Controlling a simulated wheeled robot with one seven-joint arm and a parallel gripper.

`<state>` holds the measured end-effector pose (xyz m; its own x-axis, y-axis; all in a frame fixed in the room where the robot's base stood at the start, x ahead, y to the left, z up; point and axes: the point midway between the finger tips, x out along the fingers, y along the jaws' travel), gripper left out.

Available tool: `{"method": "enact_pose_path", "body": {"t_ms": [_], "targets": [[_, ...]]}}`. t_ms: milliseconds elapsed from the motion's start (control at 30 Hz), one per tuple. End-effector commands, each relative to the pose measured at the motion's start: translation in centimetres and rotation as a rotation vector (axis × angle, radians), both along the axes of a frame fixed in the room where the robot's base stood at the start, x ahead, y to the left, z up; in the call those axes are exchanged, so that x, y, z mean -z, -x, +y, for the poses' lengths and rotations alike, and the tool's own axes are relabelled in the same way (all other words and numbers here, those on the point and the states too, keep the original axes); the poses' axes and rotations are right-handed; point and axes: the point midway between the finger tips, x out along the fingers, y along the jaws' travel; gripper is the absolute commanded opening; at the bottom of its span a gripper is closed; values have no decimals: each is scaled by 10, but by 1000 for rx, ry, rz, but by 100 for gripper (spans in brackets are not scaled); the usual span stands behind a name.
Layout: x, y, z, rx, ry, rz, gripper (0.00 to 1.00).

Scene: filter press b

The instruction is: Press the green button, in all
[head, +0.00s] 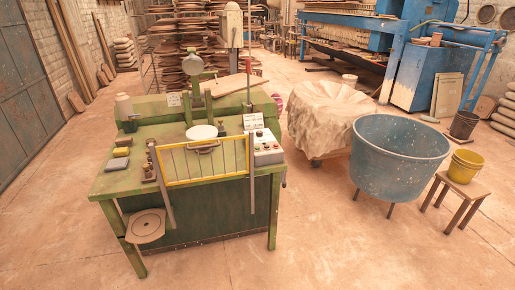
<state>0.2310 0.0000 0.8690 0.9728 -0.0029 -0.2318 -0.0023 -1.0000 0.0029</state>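A green work table (120,185) with a press on it stands left of the middle in the head view. A pale control box (268,158) with several small buttons and knobs sits at the table's right end. The buttons are too small for me to tell which one is green. A small white sign (253,121) with writing stands at the back of the box. A yellow barred guard (204,163) stands at the table's front edge, left of the box. My gripper is not in view.
A blue tub (398,160) on legs, a wooden stool (458,191) with a yellow bucket (466,165) and a cloth-covered heap (327,115) stand right of the table. A round stool seat (146,225) juts out at its front left. The floor in front is clear.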

Motion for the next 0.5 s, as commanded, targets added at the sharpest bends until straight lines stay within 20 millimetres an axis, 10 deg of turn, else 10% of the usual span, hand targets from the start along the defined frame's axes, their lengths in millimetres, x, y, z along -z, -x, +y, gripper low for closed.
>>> {"method": "enact_pose_path", "body": {"t_ms": [200, 500], "targets": [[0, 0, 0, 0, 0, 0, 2], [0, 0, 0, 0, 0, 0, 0]]}}
